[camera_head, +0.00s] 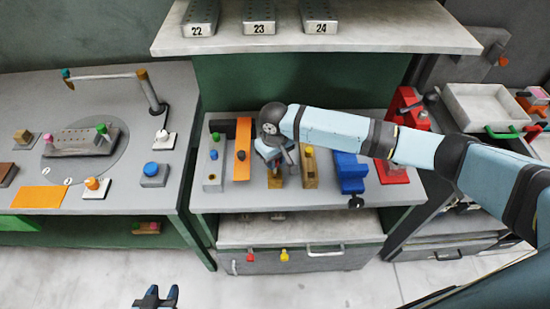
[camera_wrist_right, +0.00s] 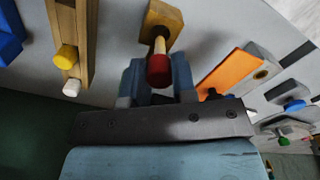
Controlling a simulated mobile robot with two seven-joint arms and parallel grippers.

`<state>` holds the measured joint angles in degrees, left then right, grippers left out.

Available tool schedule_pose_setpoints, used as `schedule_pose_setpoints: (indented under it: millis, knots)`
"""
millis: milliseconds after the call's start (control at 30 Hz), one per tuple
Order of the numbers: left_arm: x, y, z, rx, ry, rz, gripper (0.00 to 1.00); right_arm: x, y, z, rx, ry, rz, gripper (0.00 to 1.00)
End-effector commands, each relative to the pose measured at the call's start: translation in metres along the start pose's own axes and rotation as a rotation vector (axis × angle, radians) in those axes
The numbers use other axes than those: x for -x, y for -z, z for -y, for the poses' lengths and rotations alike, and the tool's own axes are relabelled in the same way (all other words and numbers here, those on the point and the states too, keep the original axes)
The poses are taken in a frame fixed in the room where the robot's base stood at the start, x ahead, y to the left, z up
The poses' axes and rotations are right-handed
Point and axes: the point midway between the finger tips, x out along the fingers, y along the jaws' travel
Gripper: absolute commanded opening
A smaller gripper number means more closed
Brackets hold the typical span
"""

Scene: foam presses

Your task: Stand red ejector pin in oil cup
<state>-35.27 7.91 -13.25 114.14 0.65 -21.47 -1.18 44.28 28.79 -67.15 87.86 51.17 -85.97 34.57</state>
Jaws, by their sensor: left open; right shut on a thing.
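The red ejector pin (camera_wrist_right: 158,68) has a red head and a pale shaft in the right wrist view. My right gripper (camera_wrist_right: 158,84) is shut on it, with a blue finger on either side. The shaft points at a small brass-coloured block (camera_wrist_right: 163,20), which may be the oil cup; I cannot tell whether the tip is inside it. My left gripper (camera_head: 155,297) is open and empty, low in front of the benches.
A wooden block (camera_head: 309,172) with yellow and white pins is close beside my right gripper. An orange plate (camera_head: 242,150) lies on its other side. A blue clamp (camera_head: 350,172) and red press (camera_head: 408,108) stand further right. A shelf (camera_head: 315,40) overhangs behind.

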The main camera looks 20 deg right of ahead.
Motion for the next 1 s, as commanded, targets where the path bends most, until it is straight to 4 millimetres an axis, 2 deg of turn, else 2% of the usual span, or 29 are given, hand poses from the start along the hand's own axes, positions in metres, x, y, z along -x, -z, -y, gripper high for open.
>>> schedule_pose_setpoints:
  millis: [1000]
  knots:
    - [-0.003, -0.004, 0.0, 0.0, -0.001, 0.001, 0.43, -0.023, 0.0, 0.001, 0.001, 0.0, 0.001, 0.02]
